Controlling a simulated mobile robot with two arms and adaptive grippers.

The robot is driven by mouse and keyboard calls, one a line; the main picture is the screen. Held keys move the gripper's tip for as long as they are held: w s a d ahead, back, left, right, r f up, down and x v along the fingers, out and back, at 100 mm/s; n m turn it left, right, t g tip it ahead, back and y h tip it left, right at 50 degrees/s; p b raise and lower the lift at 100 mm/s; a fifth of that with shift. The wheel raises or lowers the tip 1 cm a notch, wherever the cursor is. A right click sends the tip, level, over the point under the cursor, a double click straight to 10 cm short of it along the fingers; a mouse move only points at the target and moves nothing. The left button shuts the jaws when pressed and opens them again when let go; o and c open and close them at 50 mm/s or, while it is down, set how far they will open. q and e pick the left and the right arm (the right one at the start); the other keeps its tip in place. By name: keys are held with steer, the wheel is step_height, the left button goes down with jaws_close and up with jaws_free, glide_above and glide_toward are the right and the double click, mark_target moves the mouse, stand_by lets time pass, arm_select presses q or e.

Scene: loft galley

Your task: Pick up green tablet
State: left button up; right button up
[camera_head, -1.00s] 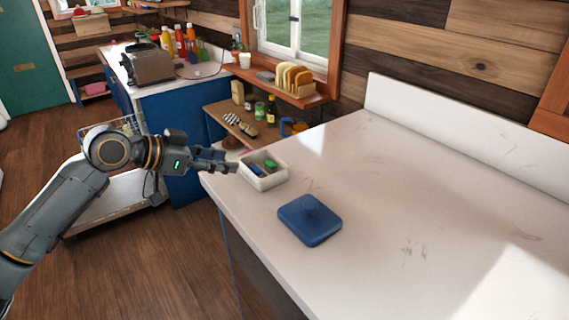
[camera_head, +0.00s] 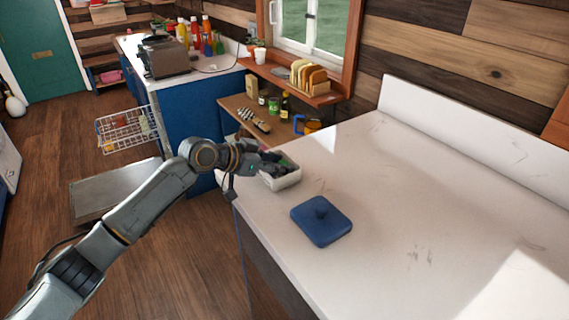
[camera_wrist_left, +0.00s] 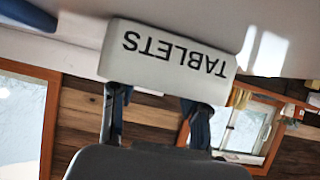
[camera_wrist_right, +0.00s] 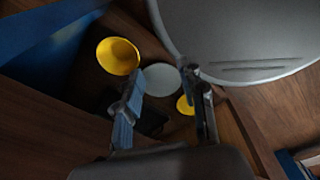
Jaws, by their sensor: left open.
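A white box (camera_head: 287,182) stands near the far left corner of the white counter. In the left wrist view its side (camera_wrist_left: 168,54) shows the word TABLETS upside down. A small patch of the green tablet (camera_head: 287,163) shows inside the box, mostly hidden by my left gripper (camera_head: 273,159). That gripper is open at the box's near-left rim. In the left wrist view its two fingers are apart, with the box wall beyond them and no tablet visible. My right gripper (camera_wrist_right: 163,76) is open and empty in its wrist view, away from the box.
The rest of the counter is clear. A lower shelf (camera_head: 262,134) with jars and a wire basket (camera_head: 127,131) stand beyond. A yellow bowl (camera_wrist_right: 118,56) shows in the right wrist view.

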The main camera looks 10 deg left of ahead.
arm_select(q)
steer(key=shift+w+d+f, duration=0.15)
steer(key=shift+w+d, duration=0.05)
steer(key=shift+s, duration=0.1)
steer(key=shift+c, duration=1.3)
steer(key=c, duration=0.3)
steer(key=shift+c, duration=0.3)
